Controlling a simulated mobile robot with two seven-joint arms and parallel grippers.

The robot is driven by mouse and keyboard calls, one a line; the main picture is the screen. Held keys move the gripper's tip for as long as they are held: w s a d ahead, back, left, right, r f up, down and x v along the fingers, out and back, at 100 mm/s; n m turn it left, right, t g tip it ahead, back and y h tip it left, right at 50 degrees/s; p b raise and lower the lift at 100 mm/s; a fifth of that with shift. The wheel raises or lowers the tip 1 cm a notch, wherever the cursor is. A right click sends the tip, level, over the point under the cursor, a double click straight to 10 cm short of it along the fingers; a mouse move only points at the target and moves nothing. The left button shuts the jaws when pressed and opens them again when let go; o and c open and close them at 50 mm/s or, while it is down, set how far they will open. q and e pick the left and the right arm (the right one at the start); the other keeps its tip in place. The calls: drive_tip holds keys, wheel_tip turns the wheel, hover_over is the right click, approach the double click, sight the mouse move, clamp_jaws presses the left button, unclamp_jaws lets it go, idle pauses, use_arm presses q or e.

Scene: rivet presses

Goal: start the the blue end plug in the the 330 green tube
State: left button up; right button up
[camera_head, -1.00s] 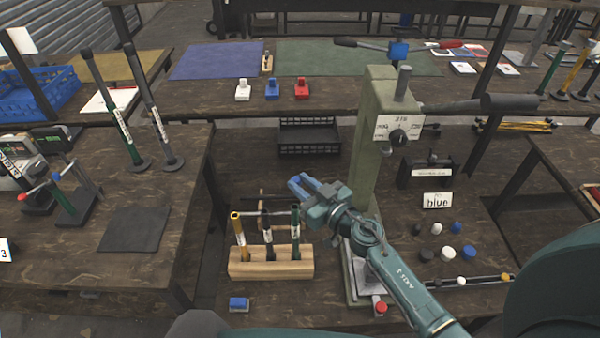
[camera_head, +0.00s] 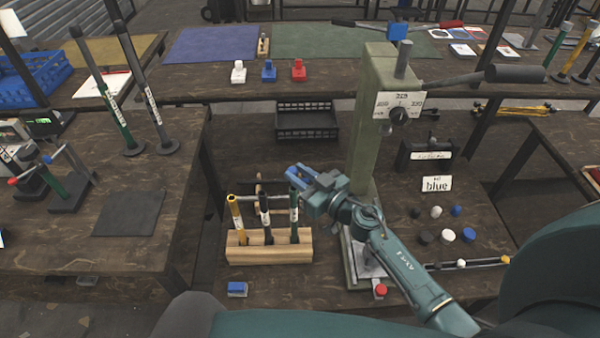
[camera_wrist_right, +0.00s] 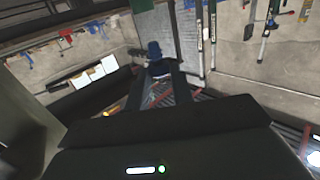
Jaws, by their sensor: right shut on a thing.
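My right gripper (camera_head: 300,178) is shut on a blue end plug, which shows at the fingertips in the right wrist view (camera_wrist_right: 155,50). In the head view the fingertips are close to the top of a green tube (camera_head: 294,222). I cannot tell whether the plug touches the tube. The green tube stands upright at the right end of a wooden rack (camera_head: 270,254), beside a black tube and a yellow tube (camera_head: 236,214). The number on the green tube is too small to read. My left gripper is not in view.
A green press column (camera_head: 372,130) stands just right of the rack, behind my right arm. A blue block (camera_head: 237,289) lies in front of the rack. A black crate (camera_head: 306,122) stands behind.

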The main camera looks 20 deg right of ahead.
use_arm(q)
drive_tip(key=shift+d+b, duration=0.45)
drive_tip(key=shift+b, duration=0.05)
use_arm(e)
drive_tip(key=shift+f, duration=0.95)
use_arm(q)
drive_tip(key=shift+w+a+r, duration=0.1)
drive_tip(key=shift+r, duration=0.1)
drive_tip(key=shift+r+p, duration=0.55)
drive_tip(key=shift+p, duration=0.2)
